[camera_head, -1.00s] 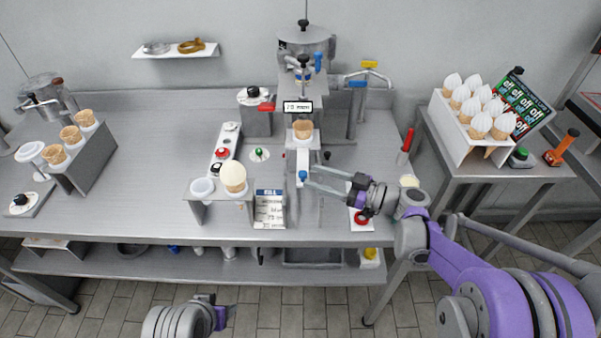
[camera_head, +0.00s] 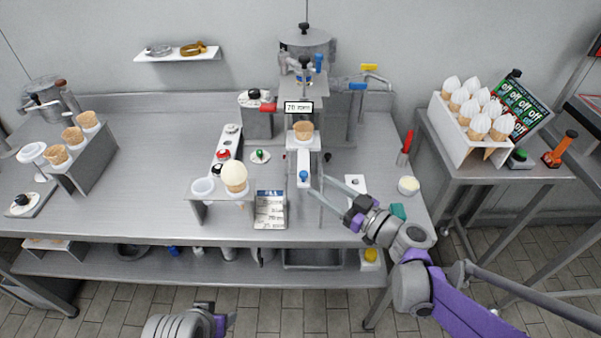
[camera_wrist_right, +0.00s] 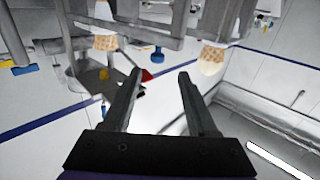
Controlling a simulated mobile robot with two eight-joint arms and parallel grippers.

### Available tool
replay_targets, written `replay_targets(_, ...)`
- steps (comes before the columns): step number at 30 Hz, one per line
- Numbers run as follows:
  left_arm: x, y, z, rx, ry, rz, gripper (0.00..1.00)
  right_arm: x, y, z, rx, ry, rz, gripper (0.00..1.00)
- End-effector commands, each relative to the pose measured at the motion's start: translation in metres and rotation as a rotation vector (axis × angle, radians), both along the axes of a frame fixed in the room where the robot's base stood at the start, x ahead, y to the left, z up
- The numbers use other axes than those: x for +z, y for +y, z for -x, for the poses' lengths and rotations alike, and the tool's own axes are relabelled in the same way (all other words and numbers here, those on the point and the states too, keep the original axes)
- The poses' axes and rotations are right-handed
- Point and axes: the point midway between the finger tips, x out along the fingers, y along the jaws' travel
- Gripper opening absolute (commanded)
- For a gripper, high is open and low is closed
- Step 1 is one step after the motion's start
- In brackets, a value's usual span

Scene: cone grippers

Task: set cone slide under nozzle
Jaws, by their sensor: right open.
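The white cone slide (camera_head: 303,158) sits at the dispenser in the middle of the table, with a blue knob (camera_head: 303,175) at its front end. A wafer cone (camera_head: 303,131) stands upright at its back end, below the dispenser's nozzle area; exact alignment is hard to tell. My right gripper (camera_head: 316,184) is open and empty, just right and in front of the knob, apart from it. In the right wrist view its two fingers (camera_wrist_right: 160,76) are spread, with a blue knob (camera_wrist_right: 157,53) beyond them. My left gripper (camera_head: 226,320) is low at the bottom edge, its jaws unclear.
A holder (camera_head: 215,200) with a white cup and a filled cone stands front left of the slide, beside a printed card (camera_head: 270,209). A cone rack (camera_head: 88,160) is far left. A rack of topped cones (camera_head: 464,135) stands right. A red-handled tool (camera_head: 405,148) stands right of the dispenser.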

Motion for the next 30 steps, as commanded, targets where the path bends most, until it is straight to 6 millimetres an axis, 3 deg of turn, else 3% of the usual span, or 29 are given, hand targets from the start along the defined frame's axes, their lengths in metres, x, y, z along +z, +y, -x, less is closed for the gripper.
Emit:
replay_targets(5,0.0,0.0,0.0,0.0,0.0,0.0,0.58,-0.001,0.007,-0.005,-0.044,0.003,0.001,0.58)
replay_targets(21,0.006,0.0,-0.001,0.0,-0.002,0.0,0.58,-0.001,0.07,-0.068,-0.041,0.003,0.001,0.58)
replay_targets(30,0.006,0.0,-0.001,0.0,-0.002,0.0,0.58,-0.001,0.075,-0.075,-0.043,0.003,0.001,0.58)
